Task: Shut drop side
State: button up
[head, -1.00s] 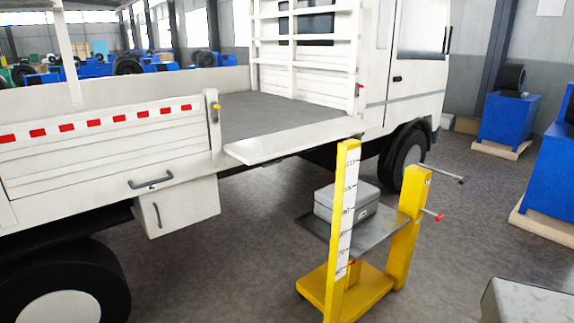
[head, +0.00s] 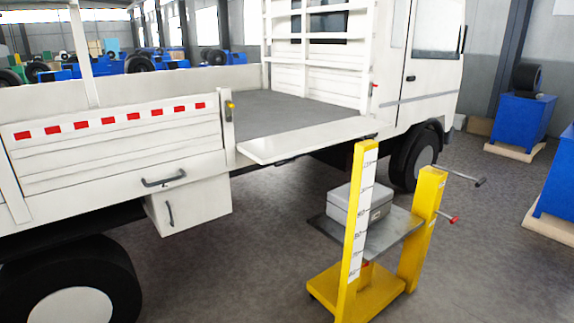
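A white truck (head: 120,165) stands across the left and middle of the head view. Its front drop side (head: 305,139) is folded down and sticks out about level from the bed edge, near the cab. The rear drop side (head: 115,139), with red and white reflective strips, stands upright. A post (head: 228,128) with a yellow-topped latch (head: 230,106) stands between the two sides. The grey bed floor (head: 285,108) shows bare behind the lowered side. My gripper is not in view.
A yellow lift stand (head: 410,262) with a scale post and a grey platform carries a grey metal box (head: 360,204), in front of the lowered side. Blue machines (head: 520,116) on pallets stand at the right. Grey floor is free between stand and machines.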

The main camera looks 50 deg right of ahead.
aim_at(274, 148)
jog(key=u, duration=0.05)
jog(key=i, duration=1)
